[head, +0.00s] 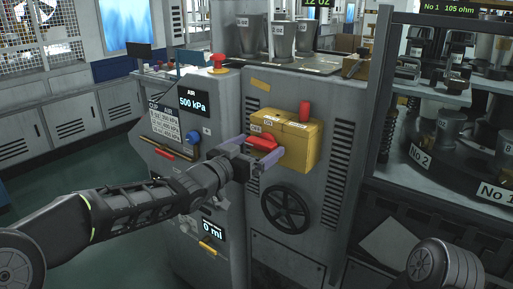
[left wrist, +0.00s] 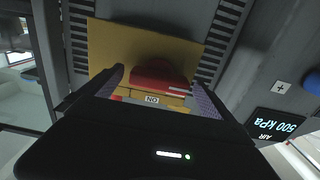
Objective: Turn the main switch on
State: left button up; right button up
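The main switch is a yellow box (head: 298,143) on the front of the grey machine, with small OFF and ON labels on its top edge. Its red handle (head: 263,143) sticks out on the box's left side. My left gripper (head: 262,149) is at the handle, its two purple fingers spread on either side of it. In the left wrist view the red handle (left wrist: 158,76) lies between the open fingers (left wrist: 157,80), with the ON label below it on the yellow box (left wrist: 110,45). I cannot tell whether the fingers touch it. My right gripper is out of view.
A black handwheel (head: 286,208) is below the box. A carousel cabinet (head: 440,150) stands at right.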

pick_arm(q)
jog(key=c, duration=1.3)
jog(key=shift+m+b, duration=0.3)
jog(key=m+b, duration=0.2)
jog(key=m, duration=0.1)
jog(key=shift+f, duration=0.1)
jog(key=m+b, duration=0.2)
jog(key=m, duration=0.2)
jog(key=shift+m+b, duration=0.3)
jog(key=shift+m, duration=0.1)
jog(key=m+b, duration=0.2)
jog(key=m, duration=0.3)
jog(key=shift+d, duration=0.1)
jog(key=m+b, duration=0.1)
jog(key=m, duration=0.3)
jog(key=shift+s+r+m+b, duration=0.1)
jog(key=shift+r+m+b, duration=0.1)
jog(key=shift+m+b, duration=0.15)
